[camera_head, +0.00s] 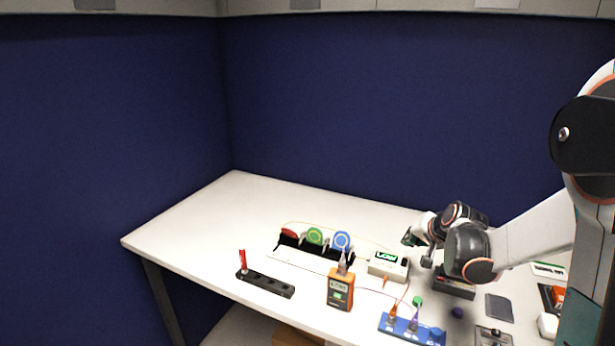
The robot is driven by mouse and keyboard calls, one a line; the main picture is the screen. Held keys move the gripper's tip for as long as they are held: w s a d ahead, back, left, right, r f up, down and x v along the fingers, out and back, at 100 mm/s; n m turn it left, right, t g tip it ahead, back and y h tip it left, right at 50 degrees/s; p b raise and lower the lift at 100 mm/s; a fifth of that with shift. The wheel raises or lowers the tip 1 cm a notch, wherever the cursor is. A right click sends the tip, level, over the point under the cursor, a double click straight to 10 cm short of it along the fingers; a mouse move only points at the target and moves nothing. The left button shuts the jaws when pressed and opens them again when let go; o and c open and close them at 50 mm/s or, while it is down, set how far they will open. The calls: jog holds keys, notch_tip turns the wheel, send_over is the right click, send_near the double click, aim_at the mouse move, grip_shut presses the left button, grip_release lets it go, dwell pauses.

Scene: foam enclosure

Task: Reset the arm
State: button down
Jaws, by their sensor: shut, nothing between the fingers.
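My arm comes in from the right of the head view and reaches over the right part of the white table (190,222). My gripper (412,239) is at the arm's left end, small in the view, above the table behind a white box with a green display (388,264). It is shut with nothing seen in it. Its fingertips are dark and partly hard to make out. The arm's wrist hides part of the table behind it.
A black holder with red, green and blue discs (314,237), an orange meter (340,291), a black strip with a red peg (265,284) and a blue block (412,329) stand nearby. Small items crowd the right. The table's left end is clear. Blue walls enclose the back and left.

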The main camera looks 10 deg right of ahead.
jog(key=s+a+r+n, duration=0.1)
jog(key=s+a+r, duration=0.25)
jog(key=a, duration=0.25)
jog(key=s+a+r+n+y, duration=0.1)
jog(key=s+a+r+n, duration=0.1)
jog(key=s+a+r, duration=0.3)
jog(key=s+a+r+n, duration=0.1)
jog(key=s+a+r, duration=0.1)
jog(key=a, duration=0.6)
jog(key=s+a+f+n+g+h, duration=0.1)
jog(key=s+n, duration=0.3)
jog(key=s, duration=1.6)
jog(key=shift+s+f+n+g, duration=0.15)
jog(key=shift+f+n+g, duration=0.15)
jog(key=shift+g, duration=0.2)
